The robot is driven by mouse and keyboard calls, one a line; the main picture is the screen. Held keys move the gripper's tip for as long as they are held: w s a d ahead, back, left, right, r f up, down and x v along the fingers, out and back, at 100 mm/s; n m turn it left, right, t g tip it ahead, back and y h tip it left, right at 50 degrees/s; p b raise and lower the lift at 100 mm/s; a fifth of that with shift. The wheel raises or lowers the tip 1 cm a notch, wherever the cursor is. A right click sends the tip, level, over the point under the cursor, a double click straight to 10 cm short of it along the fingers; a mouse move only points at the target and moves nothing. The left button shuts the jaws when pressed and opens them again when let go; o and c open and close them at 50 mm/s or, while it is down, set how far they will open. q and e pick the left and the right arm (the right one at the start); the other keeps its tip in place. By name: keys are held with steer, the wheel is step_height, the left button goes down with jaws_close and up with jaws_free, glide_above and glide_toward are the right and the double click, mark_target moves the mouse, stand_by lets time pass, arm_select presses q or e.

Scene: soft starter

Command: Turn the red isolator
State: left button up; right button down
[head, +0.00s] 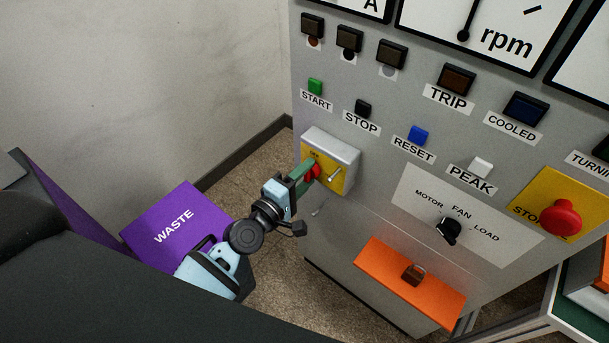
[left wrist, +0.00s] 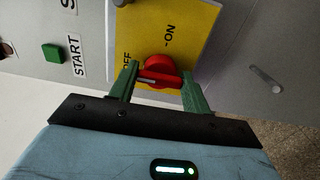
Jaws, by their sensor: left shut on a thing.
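The red isolator (left wrist: 158,72) is a round red knob with a bar handle on a yellow plate (left wrist: 205,40) marked OFF and ON. In the left wrist view the bar lies crosswise, with its white mark toward the OFF side. My left gripper (left wrist: 163,88) has its green fingers on the two ends of the bar, shut on it. In the head view the left gripper (head: 306,175) reaches the isolator (head: 313,172) on its grey box (head: 335,150), and partly hides it. My right gripper is not in view.
The panel carries a green START button (head: 315,87), a black STOP button (head: 363,108) and a red mushroom button (head: 562,218). An orange plate (head: 395,283) with a padlock juts out below. A purple WASTE bin (head: 165,220) stands left of my arm.

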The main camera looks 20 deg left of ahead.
arm_select(q)
steer(key=o, duration=0.7)
steer(key=shift+o, duration=0.2)
steer(key=v, duration=0.8)
steer(key=shift+b, duration=0.4)
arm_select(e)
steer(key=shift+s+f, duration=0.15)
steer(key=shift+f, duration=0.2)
arm_select(q)
steer(key=s+f+m+g+y+p, duration=0.1)
steer(key=s+f+m, duration=0.3)
steer(key=s, duration=0.5)
steer(key=s+a+f+m+g+y+p, duration=0.1)
steer(key=s+f+m+g+p, duration=0.2)
steer(key=s+m, duration=0.3)
steer(key=s+a+f+m+g+y+p, duration=0.1)
steer(key=s+f+m+g+y+p, duration=0.1)
steer(key=s, duration=1.1)
step_height(320, 180, down, 3)
steer(key=m+g+p, duration=0.1)
steer(key=m+g, duration=0.1)
steer(key=m, duration=0.2)
steer(key=shift+s+f, duration=0.2)
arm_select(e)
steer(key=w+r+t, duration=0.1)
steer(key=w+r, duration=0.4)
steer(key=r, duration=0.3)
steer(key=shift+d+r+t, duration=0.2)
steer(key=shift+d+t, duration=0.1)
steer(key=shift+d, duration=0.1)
